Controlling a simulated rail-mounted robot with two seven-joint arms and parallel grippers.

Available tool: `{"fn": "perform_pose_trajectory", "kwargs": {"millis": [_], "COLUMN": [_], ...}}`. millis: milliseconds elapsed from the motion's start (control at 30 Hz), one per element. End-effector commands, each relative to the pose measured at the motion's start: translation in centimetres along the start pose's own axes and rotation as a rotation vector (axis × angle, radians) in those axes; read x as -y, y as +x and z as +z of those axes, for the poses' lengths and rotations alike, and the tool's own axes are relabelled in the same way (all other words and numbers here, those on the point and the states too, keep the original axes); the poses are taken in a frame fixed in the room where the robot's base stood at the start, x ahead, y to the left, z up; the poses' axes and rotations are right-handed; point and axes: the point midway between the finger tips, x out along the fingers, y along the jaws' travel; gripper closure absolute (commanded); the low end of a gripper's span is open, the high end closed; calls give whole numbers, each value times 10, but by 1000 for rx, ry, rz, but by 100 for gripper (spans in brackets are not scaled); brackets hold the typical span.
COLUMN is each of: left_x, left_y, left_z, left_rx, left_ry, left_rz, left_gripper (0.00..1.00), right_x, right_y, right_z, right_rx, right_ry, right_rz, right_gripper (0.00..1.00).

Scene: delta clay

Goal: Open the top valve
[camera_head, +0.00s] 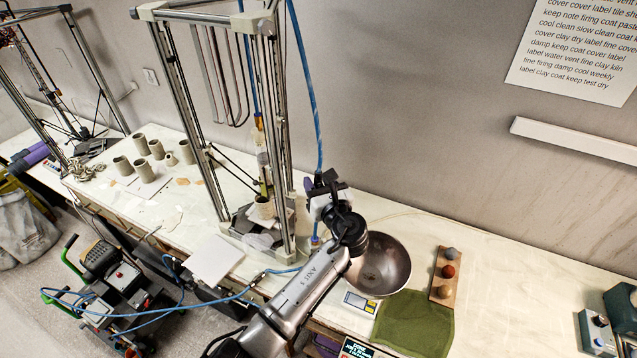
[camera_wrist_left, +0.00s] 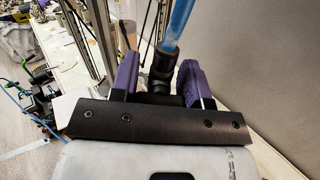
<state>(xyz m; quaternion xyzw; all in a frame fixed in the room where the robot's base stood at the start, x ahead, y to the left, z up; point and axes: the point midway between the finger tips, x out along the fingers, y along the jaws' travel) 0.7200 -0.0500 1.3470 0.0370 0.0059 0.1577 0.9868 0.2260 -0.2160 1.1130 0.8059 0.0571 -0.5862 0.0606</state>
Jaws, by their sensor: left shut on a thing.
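My left gripper (camera_head: 318,184) is at the blue hose (camera_head: 313,110), just right of the metal printer frame (camera_head: 284,150). In the left wrist view its purple fingers (camera_wrist_left: 158,84) stand on both sides of a black fitting (camera_wrist_left: 161,66) and are shut on it. The blue hose (camera_wrist_left: 179,22) rises from this fitting, which looks like the top valve. The fitting's handle position cannot be told; the fingers and gripper body hide its lower part. My right gripper is in neither view.
A metal bowl (camera_head: 381,268) is beside my arm. A green cloth (camera_head: 414,324), a board with clay balls (camera_head: 444,279) and a small scale (camera_head: 360,303) are near it. Several clay cups (camera_head: 141,144) stand at the left. The wall is close behind; the table's right part is mostly clear.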

Motion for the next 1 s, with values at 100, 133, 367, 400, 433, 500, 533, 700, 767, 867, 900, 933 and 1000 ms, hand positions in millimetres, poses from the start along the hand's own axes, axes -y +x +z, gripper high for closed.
{"fn": "perform_pose_trajectory", "kwargs": {"millis": [100, 133, 367, 400, 433, 500, 533, 700, 767, 867, 900, 933, 1000], "left_x": [0, 0, 0, 0, 0, 0, 0, 0, 0, 0, 0, 0, 0], "left_y": [0, 0, 0, 0, 0, 0, 0, 0, 0, 0, 0, 0, 0], "left_z": [0, 0, -4, -4, -3, -2, -2, 0, 0, 0, 0, 0, 0], "left_rx": [0, 0, -1, -1, -1, -1, -1, 0, 0, 0, 0, 0, 0], "left_ry": [0, 0, -110, -147, -172, -220, -233, -251, -250, -249, -249, -249, -248], "left_rz": [0, 0, 8, 10, 11, 14, 15, 16, 16, 16, 16, 16, 16], "left_gripper": [75, 78, 81, 81, 81, 81, 81, 81, 81, 57, 53, 50, 43], "right_x": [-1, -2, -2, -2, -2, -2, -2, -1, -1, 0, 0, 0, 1], "right_y": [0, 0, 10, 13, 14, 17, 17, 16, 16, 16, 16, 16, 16], "right_z": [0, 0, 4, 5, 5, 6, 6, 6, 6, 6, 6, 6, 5], "right_rx": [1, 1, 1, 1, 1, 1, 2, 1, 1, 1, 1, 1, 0], "right_ry": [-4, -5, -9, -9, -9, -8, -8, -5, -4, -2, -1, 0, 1], "right_rz": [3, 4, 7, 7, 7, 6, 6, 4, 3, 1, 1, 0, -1], "right_gripper": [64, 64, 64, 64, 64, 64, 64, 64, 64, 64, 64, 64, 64]}}
